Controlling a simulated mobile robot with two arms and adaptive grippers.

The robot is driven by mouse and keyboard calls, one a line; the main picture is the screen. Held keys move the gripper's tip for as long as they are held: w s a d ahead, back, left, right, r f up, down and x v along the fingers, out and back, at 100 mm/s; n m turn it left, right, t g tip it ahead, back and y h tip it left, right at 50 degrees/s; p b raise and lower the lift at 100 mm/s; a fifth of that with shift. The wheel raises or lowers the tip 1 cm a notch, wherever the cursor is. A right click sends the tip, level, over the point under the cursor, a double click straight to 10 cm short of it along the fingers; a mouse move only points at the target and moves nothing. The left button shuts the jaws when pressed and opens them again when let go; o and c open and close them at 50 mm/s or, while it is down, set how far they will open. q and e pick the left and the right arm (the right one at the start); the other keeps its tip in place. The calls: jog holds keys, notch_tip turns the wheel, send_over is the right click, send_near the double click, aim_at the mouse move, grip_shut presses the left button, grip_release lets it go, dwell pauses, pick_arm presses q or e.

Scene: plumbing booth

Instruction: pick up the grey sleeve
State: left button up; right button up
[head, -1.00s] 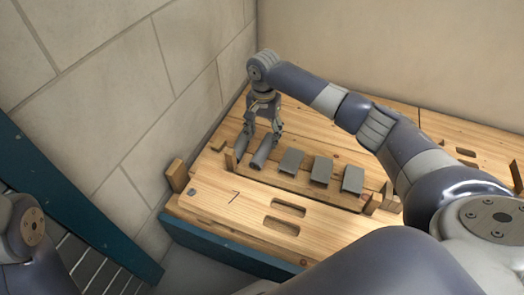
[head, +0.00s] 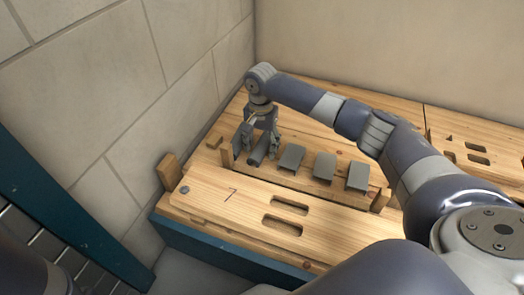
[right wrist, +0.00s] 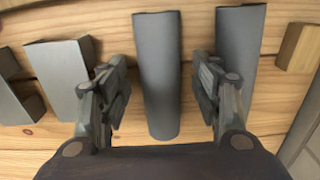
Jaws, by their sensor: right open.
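Two round grey sleeves lie side by side at the left end of a row in the head view, the nearer one (head: 260,153) and one at the far left (head: 243,142). The right wrist view shows them as a middle sleeve (right wrist: 158,80) and a right one (right wrist: 240,45). My right gripper (head: 262,140) is open, pointing down over them. In the right wrist view its fingers (right wrist: 161,85) stand on either side of the middle sleeve, with gaps; the right finger overlaps the other sleeve in the picture. My left gripper is out of view.
Several flat grey pieces (head: 325,166) continue the row to the right, within a wooden rack with upright end blocks (head: 381,200). The wooden bench top (head: 235,196) is clear in front, with slots. A block wall (head: 110,90) stands close on the left.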

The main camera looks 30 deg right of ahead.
jog(key=c, duration=0.8)
